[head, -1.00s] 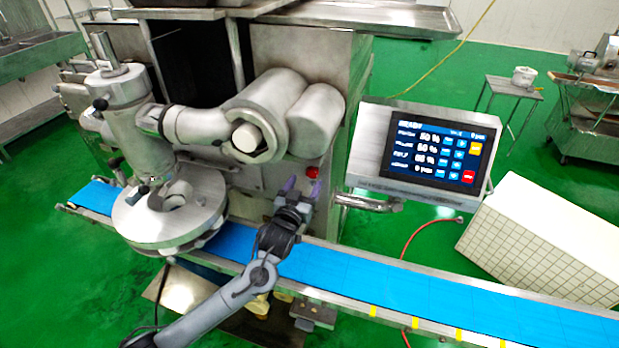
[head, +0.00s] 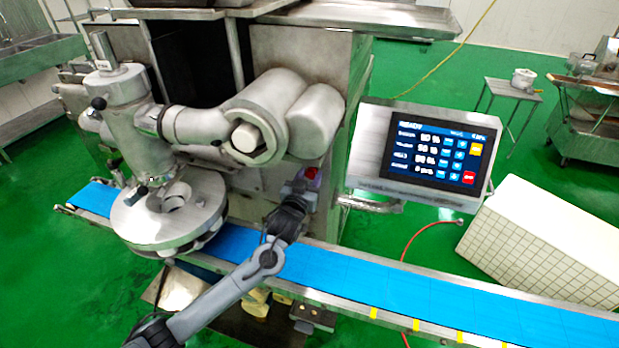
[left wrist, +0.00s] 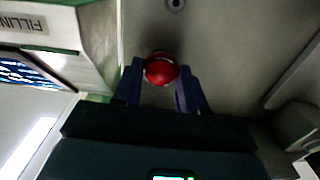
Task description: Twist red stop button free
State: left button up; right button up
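The red stop button (head: 312,173) sits on the grey machine front, left of the control panel. My left gripper (head: 303,181) is right at it and partly covers it in the head view. In the left wrist view the round red button (left wrist: 160,70) lies between the two purple fingertips (left wrist: 160,76), one on each side. The fingers are apart and their tips are very close to the button's sides. I cannot tell whether they touch it. My right gripper is not in view.
The control panel (head: 433,150) with a lit screen stands to the right of the button. A blue conveyor belt (head: 400,287) runs below my left arm. The round metal head (head: 165,215) of the machine is to the left, and a thick grey cylinder (head: 270,110) is above.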

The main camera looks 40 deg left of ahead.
pick_arm(q)
jog(key=c, duration=0.3)
jog(key=shift+r+m+p, duration=0.2)
jog(key=shift+m+p, duration=0.1)
jog(key=shift+p, duration=0.4)
jog(key=shift+c, duration=0.2)
jog(key=shift+p, duration=0.3)
jog(key=shift+f+m, duration=0.2)
jog(key=shift+m, duration=0.1)
jog(key=o, duration=1.1)
jog(key=shift+c, duration=0.2)
jog(key=p+v, duration=0.1)
jog(key=v, duration=0.9)
jog(key=shift+s+d, duration=0.15)
jog(key=shift+s, duration=0.25)
